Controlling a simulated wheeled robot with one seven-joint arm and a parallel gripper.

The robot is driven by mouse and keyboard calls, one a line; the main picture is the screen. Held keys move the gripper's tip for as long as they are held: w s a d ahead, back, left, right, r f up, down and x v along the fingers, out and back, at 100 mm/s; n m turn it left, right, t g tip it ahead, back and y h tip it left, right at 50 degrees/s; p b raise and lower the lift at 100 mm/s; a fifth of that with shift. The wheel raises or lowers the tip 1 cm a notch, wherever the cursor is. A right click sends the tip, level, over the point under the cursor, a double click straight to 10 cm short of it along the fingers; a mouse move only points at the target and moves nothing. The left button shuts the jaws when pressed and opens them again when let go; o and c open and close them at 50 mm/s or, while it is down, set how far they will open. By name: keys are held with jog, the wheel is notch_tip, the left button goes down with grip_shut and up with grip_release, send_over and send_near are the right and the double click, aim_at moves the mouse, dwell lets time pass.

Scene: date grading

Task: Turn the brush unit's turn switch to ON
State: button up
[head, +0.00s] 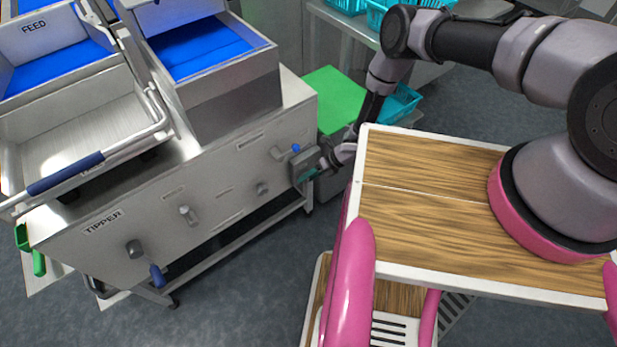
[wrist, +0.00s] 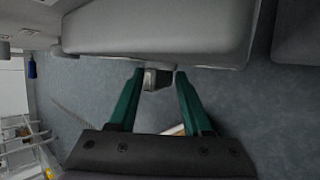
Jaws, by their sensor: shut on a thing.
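My gripper (head: 302,172) is at the right end of the machine's long grey front panel (head: 215,200). In the wrist view, its two green fingers (wrist: 158,77) are closed on a small grey block, which looks like a switch knob (wrist: 156,80). This knob sits at the edge of a large grey body. In the head view the held knob is hidden by the gripper. I cannot read a brush unit label or an ON mark, so the knob's setting cannot be told.
A TIPPER lever (head: 135,249) with a blue grip and other knobs (head: 185,213) (head: 262,189) stick out of the panel. A blue-lined tray (head: 205,50) stands on top. Behind my gripper is a green surface (head: 335,92). The floor in front is free.

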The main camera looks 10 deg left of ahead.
grip_shut()
jog(key=shift+w+d+f+m+g+y, duration=0.1)
jog(key=shift+m+g+y, duration=0.2)
jog(key=shift+g+y, duration=0.5)
jog(key=shift+w+f+m+g+y, duration=0.1)
jog(key=shift+m+g+y, duration=0.2)
jog(key=shift+g+y, duration=0.5)
